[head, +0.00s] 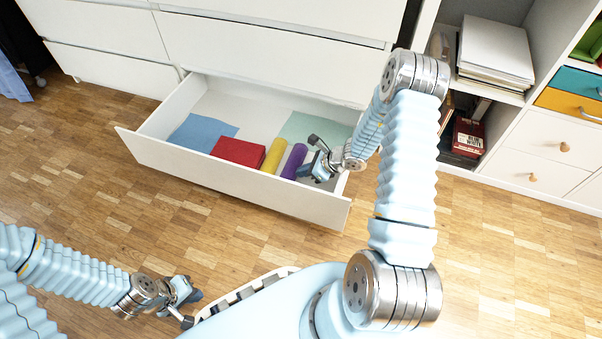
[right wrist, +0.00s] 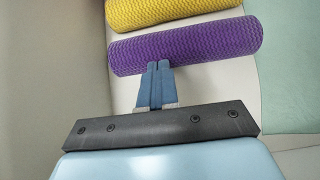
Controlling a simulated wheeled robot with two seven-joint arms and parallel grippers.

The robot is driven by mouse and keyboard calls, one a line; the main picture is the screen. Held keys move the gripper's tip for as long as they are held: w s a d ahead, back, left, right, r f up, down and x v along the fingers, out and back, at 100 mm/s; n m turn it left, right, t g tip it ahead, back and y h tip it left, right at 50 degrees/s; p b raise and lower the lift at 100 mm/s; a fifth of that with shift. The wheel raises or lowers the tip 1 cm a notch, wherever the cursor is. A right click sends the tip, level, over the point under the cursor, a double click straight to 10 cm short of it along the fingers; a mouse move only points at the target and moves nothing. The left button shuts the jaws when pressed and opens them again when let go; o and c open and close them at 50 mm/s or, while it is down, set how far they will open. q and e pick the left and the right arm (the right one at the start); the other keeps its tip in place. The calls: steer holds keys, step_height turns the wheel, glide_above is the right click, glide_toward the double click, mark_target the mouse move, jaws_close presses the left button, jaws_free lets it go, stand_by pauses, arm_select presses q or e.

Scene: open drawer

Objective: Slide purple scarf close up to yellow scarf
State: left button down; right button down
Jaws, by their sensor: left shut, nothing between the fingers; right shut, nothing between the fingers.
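The purple scarf (head: 294,161) is a rolled cylinder lying in the open drawer, just right of the yellow scarf (head: 273,156), also rolled. In the right wrist view the purple scarf (right wrist: 186,47) lies nearly parallel to the yellow scarf (right wrist: 165,10), with a narrow gap between them. My right gripper (head: 311,163) is inside the drawer on the right side of the purple scarf. Its closed fingertips (right wrist: 159,66) are at the purple scarf's near long side and seem to touch it. My left gripper (head: 190,306) is shut and empty over the floor, away from the drawer.
The drawer (head: 230,185) also holds a red folded item (head: 238,151) left of the yellow scarf, a blue cloth (head: 203,132) at the left and a pale green sheet (head: 312,128) at the back right. A shelf unit (head: 520,135) with books stands to the right.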

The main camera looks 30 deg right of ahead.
mark_target(292, 172)
steer(key=shift+f, duration=0.6)
steer(key=shift+w+a+r, duration=0.1)
steer(key=shift+w+a, duration=0.25)
steer(key=shift+w, duration=0.05)
steer(key=shift+w+a+b, duration=0.55)
steer(key=shift+w+b, duration=0.1)
steer(key=shift+b, duration=0.15)
